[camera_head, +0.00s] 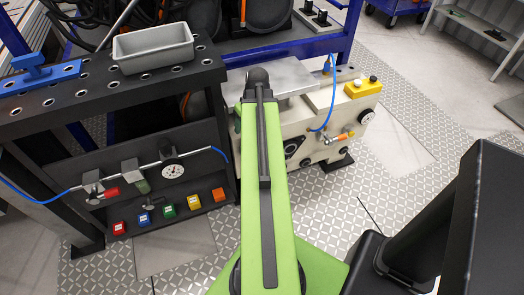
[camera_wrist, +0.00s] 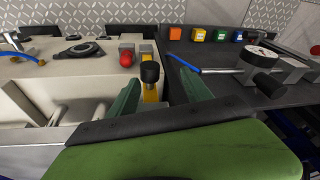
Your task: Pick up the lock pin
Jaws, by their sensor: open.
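In the wrist view, my gripper (camera_wrist: 160,77) shows two dark green fingers, spread apart. A small upright piece with a round black knob (camera_wrist: 150,72) and a yellow lower part (camera_wrist: 151,92) shows between them, nearer the left finger; it looks like the lock pin. I see a gap on both sides, and I cannot tell how far beyond the fingertips it stands. It is by the edge of the pale drive unit (camera_wrist: 60,75). In the head view my green arm reaches over the unit (camera_head: 325,152) and hides this spot and most of my gripper.
A red ball knob (camera_wrist: 126,57) stands close behind the black knob in the wrist view. The dark bench (camera_head: 90,105) with a grey tray (camera_head: 153,47), gauge (camera_head: 172,170) and coloured buttons is left of the unit. A yellow button box (camera_head: 363,89) and blue hose are right.

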